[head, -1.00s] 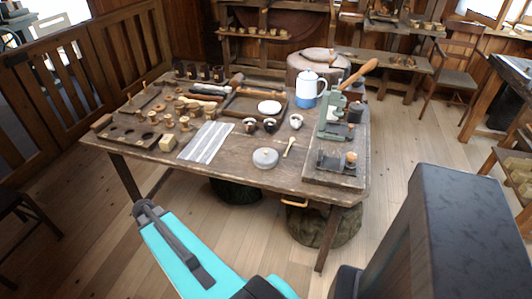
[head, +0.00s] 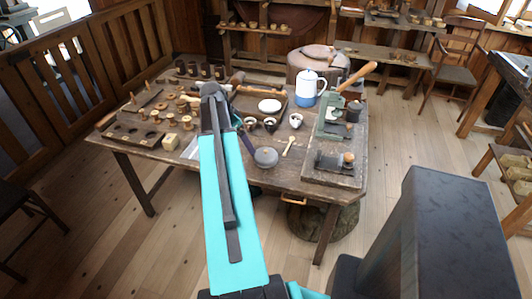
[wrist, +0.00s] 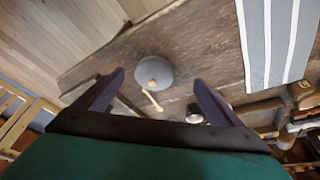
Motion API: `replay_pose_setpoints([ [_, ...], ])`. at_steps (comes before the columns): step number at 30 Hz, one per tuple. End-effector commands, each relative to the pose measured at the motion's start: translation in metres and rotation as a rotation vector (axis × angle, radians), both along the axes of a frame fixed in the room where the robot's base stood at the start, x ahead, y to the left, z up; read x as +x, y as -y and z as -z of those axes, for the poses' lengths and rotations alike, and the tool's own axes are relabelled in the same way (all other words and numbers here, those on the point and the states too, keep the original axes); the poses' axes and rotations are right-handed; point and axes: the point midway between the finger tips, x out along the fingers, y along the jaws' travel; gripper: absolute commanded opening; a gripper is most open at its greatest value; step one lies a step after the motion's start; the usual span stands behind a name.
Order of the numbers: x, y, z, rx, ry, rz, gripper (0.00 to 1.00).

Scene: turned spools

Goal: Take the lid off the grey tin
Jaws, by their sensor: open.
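The grey tin (head: 266,157) is round and low, with its lid on, near the front edge of the wooden table (head: 330,192). In the wrist view the grey tin (wrist: 155,68) shows from above, with a small tan knob (wrist: 153,82) on its lid. My gripper (wrist: 159,77) is open and empty. Its two dark fingers lie on either side of the tin in the wrist view, still apart from it. In the head view my arm covers part of the table left of the tin, and one finger shows just beside the tin.
A wooden spoon (head: 288,146) lies right of the tin. Small cups (head: 296,121) stand behind it. A green metal device (head: 331,118) on a board is at the right. A striped cloth (wrist: 277,40) lies nearby. The table front beside the tin is bare.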

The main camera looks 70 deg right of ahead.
Motion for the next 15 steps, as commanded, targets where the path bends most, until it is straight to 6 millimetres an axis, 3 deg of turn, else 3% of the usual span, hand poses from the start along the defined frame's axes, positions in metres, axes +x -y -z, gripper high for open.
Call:
replay_pose_setpoints([
  [1, -0.009, 0.009, -0.014, -0.016, 0.007, 0.035, 0.89],
  [5, -0.024, 0.020, -0.030, -0.040, 0.014, 0.092, 0.89],
  [15, -0.028, 0.023, -0.033, -0.046, 0.016, 0.108, 0.89],
])
